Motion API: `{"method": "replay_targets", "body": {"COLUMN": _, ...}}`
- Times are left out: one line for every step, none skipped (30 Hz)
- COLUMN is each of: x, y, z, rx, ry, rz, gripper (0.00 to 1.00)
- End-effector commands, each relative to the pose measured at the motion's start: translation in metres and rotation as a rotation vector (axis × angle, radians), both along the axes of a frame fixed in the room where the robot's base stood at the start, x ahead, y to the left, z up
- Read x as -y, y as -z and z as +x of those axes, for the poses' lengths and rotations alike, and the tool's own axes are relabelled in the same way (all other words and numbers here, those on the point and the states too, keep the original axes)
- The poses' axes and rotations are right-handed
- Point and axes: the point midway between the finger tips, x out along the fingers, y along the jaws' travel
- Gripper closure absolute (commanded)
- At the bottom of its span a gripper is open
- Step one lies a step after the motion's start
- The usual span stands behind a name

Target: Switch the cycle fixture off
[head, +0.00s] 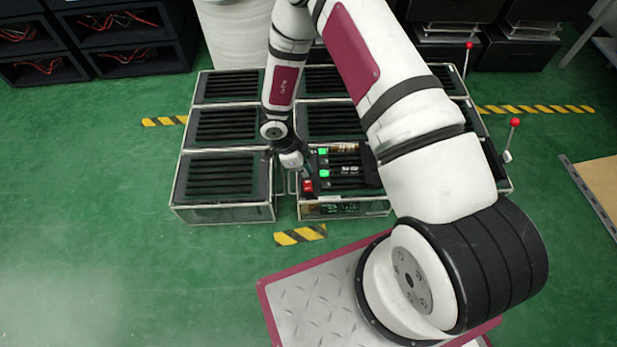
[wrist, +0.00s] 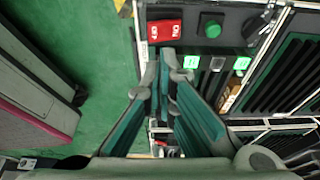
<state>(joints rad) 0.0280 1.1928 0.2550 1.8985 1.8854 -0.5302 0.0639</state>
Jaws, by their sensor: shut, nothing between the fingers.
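A red rocker switch (wrist: 165,30) with white lettering, which seems to read OFF at one end and ON at the other, sits on a dark panel at the top of the wrist view. It shows small in the head view (head: 308,186) on the front-middle fixture (head: 345,209). Which end is pressed I cannot tell. My gripper (wrist: 165,54) is shut and empty, its fingertips just below the switch in the picture; contact is unclear. In the head view my gripper (head: 305,166) is at that fixture's left side. Green lamps (wrist: 190,62) and (wrist: 240,63) are lit.
A round green button (wrist: 212,27) is right of the switch. Slatted black boxes (head: 218,176) stand close around the fixture. Two red-knobbed levers (head: 469,46) and (head: 515,123) rise at the right. Green floor is clear at the left.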

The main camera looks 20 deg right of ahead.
Motion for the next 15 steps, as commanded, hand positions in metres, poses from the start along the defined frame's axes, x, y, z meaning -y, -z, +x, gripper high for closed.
{"method": "replay_targets", "body": {"x": -0.002, "y": -0.009, "z": 0.001, "rx": 0.001, "ry": 0.001, "rz": 0.000, "gripper": 1.00}}
{"method": "replay_targets", "body": {"x": -0.003, "y": -0.014, "z": 0.001, "rx": 0.001, "ry": 0.001, "rz": 0.000, "gripper": 1.00}}
{"method": "replay_targets", "body": {"x": -0.005, "y": -0.019, "z": 0.002, "rx": 0.001, "ry": 0.001, "rz": 0.001, "gripper": 1.00}}
{"method": "replay_targets", "body": {"x": -0.006, "y": -0.023, "z": 0.003, "rx": 0.001, "ry": 0.001, "rz": 0.001, "gripper": 1.00}}
{"method": "replay_targets", "body": {"x": -0.007, "y": -0.026, "z": 0.003, "rx": 0.001, "ry": 0.001, "rz": 0.000, "gripper": 1.00}}
{"method": "replay_targets", "body": {"x": -0.008, "y": -0.030, "z": 0.002, "rx": 0.000, "ry": 0.001, "rz": -0.001, "gripper": 1.00}}
{"method": "replay_targets", "body": {"x": -0.009, "y": -0.032, "z": 0.002, "rx": -0.001, "ry": 0.000, "rz": -0.001, "gripper": 1.00}}
{"method": "replay_targets", "body": {"x": -0.009, "y": -0.034, "z": 0.003, "rx": -0.001, "ry": -0.001, "rz": 0.000, "gripper": 1.00}}
{"method": "replay_targets", "body": {"x": -0.010, "y": -0.036, "z": 0.003, "rx": 0.000, "ry": -0.001, "rz": 0.000, "gripper": 1.00}}
{"method": "replay_targets", "body": {"x": -0.010, "y": -0.037, "z": 0.003, "rx": 0.000, "ry": -0.001, "rz": 0.000, "gripper": 1.00}}
{"method": "replay_targets", "body": {"x": -0.010, "y": -0.037, "z": 0.003, "rx": -0.001, "ry": -0.001, "rz": -0.001, "gripper": 1.00}}
{"method": "replay_targets", "body": {"x": -0.010, "y": -0.038, "z": 0.003, "rx": -0.001, "ry": -0.001, "rz": -0.001, "gripper": 1.00}}
{"method": "replay_targets", "body": {"x": -0.010, "y": -0.038, "z": 0.003, "rx": -0.001, "ry": -0.001, "rz": -0.001, "gripper": 1.00}}
{"method": "replay_targets", "body": {"x": -0.011, "y": -0.038, "z": 0.003, "rx": -0.001, "ry": -0.001, "rz": -0.001, "gripper": 1.00}}
{"method": "replay_targets", "body": {"x": -0.011, "y": -0.038, "z": 0.003, "rx": -0.001, "ry": -0.001, "rz": -0.001, "gripper": 1.00}}
